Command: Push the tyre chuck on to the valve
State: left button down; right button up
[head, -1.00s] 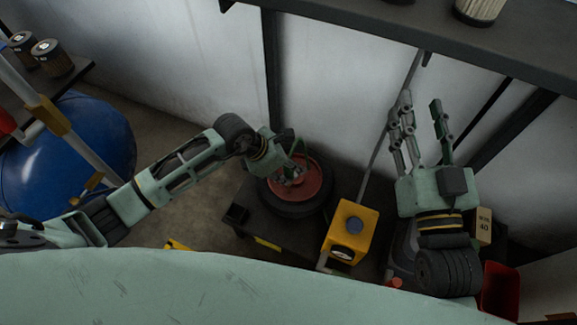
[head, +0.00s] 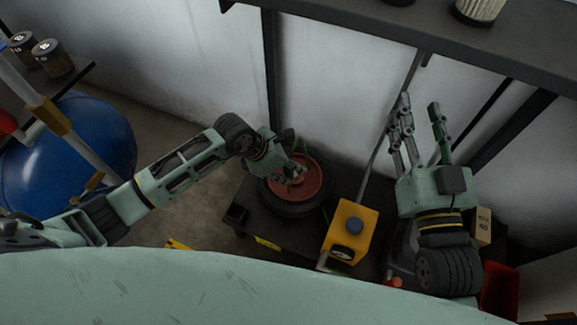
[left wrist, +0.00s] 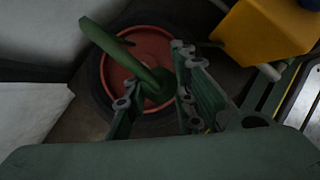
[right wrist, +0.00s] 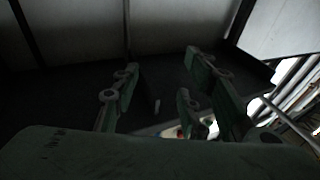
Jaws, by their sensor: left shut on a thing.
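The wheel lies flat on a dark platform, with a red rim (head: 318,180) and a black tyre (head: 297,209). My left gripper (head: 296,174) is over the rim. In the left wrist view its fingers (left wrist: 155,88) are around a green, curved, hose-like piece (left wrist: 112,43), which I take to be the tyre chuck and its line. The chuck's end and the valve are hidden by the fingers, so I cannot tell whether they touch. My right gripper (head: 420,122) is open and empty near the wall, away from the wheel; its spread fingers also show in the right wrist view (right wrist: 160,85).
A yellow box with a blue knob (head: 350,238) stands right of the wheel. A blue tank (head: 75,155) is at the left. A dark shelf (head: 410,35) runs along the upper wall. A red bin (head: 501,290) and a small labelled box (head: 483,227) are at the right.

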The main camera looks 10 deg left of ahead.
aim_at(289, 174)
pick_arm(q)
jog(key=shift+f+b, duration=0.35)
jog(key=shift+f, duration=0.1)
pick_arm(e)
jog(key=r, duration=0.1)
jog(key=r+t, duration=0.1)
jog(key=r, duration=0.1)
jog(key=shift+s+a+r+t+y, duration=0.15)
jog(key=shift+s+t+y, duration=0.2)
jog(key=shift+t+y, duration=0.05)
dwell(0.4)
pick_arm(q)
jog(key=shift+f, duration=0.25)
pick_arm(e)
jog(key=shift+s+r+t, duration=0.35)
jog(key=shift+r+t, duration=0.05)
jog(key=shift+r, duration=0.2)
pick_arm(q)
jog(key=shift+f+b, duration=0.2)
jog(key=shift+b, duration=0.1)
pick_arm(e)
jog(key=shift+s+r+t+y, duration=0.3)
jog(key=shift+r+t, duration=0.1)
jog(key=shift+r, duration=0.2)
